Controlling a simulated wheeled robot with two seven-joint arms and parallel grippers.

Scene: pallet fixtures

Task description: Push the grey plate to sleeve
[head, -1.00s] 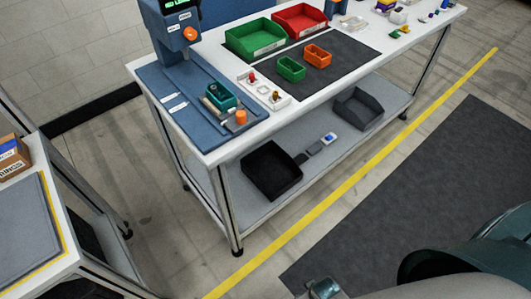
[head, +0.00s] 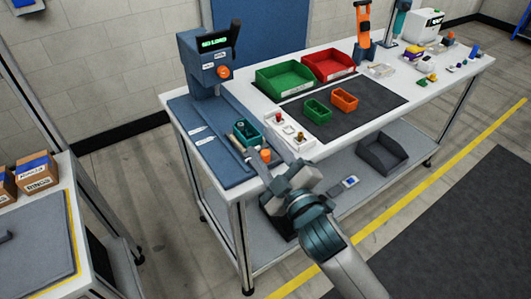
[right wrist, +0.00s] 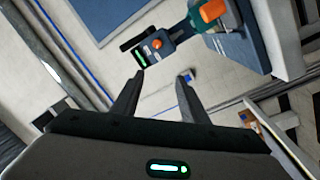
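A flat blue-grey base (head: 208,150) lies on the left end of the white bench. A long raised strip runs along it. I cannot clearly tell a separate grey plate from this base. A teal holder (head: 246,133) stands at the base's right side, with an orange cylinder (head: 265,155) by it. I cannot tell which part is the sleeve. My right gripper (head: 268,161) is over the bench's front edge, close to the cylinder. In the right wrist view my right gripper (right wrist: 162,76) has its fingers apart with nothing between them. My left gripper is not in view.
A blue post with a green display (head: 208,62) and an orange knob rises behind the base. A white tray (head: 288,131) with small parts sits right of the holder. Green (head: 290,77) and red (head: 328,64) bins stand at the back. Cardboard boxes (head: 38,173) are on the left table.

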